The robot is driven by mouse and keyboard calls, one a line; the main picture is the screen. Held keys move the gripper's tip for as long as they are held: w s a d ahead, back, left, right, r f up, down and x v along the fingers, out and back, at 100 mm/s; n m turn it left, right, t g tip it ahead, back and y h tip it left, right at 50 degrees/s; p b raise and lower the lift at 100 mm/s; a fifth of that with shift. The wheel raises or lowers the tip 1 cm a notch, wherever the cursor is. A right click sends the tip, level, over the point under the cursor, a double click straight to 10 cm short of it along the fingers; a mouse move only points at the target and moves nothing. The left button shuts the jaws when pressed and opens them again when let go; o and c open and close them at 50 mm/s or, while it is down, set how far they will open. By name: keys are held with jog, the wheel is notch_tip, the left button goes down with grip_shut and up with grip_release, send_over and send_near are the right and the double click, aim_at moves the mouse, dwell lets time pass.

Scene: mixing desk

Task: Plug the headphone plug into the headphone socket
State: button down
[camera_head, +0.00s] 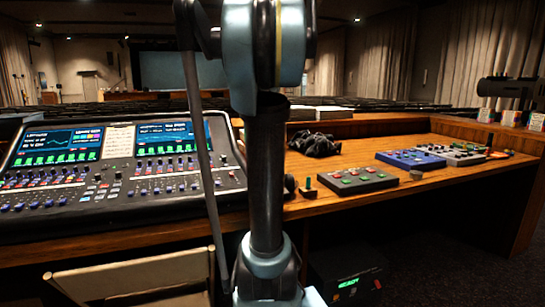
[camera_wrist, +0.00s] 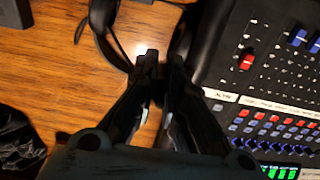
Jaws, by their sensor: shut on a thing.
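My gripper (camera_wrist: 162,60) is in the middle of the wrist view, its two dark fingers closed together over the desk beside the mixing console. It is shut on a small dark thing, likely the headphone plug, which the fingers mostly hide. Black headphones (camera_wrist: 108,32) lie on the wood just beyond the fingertips, with a thin dark cable at their left. In the head view my arm hides the gripper, and a dark rounded part of the headphones (camera_head: 290,186) shows just right of the arm. I cannot make out the headphone socket in either view.
The mixing console (camera_head: 120,165) fills the desk's left; it is close right of my gripper in the wrist view (camera_wrist: 255,95).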

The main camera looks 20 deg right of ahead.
jog(key=w+a+r, duration=0.4)
jog(key=w+a, duration=0.2)
jog(key=w, duration=0.3)
jog(key=w+a+r, duration=0.4)
jog(key=w+a, duration=0.3)
jog(key=w, duration=0.1)
jog(key=f, duration=0.3)
jog(key=w+f, duration=0.1)
jog(key=f, duration=0.3)
jog(key=shift+w+f, duration=0.2)
jog(key=shift+f, duration=0.7)
jog(key=shift+w+a+f+m, duration=0.1)
jog(key=shift+w+f+m, duration=0.05)
jog(key=shift+f+m, duration=0.85)
jog(key=shift+r, duration=0.1)
jog(key=shift+f, duration=0.55)
dwell(0.9)
jog(key=c, duration=1.6)
grip_release()
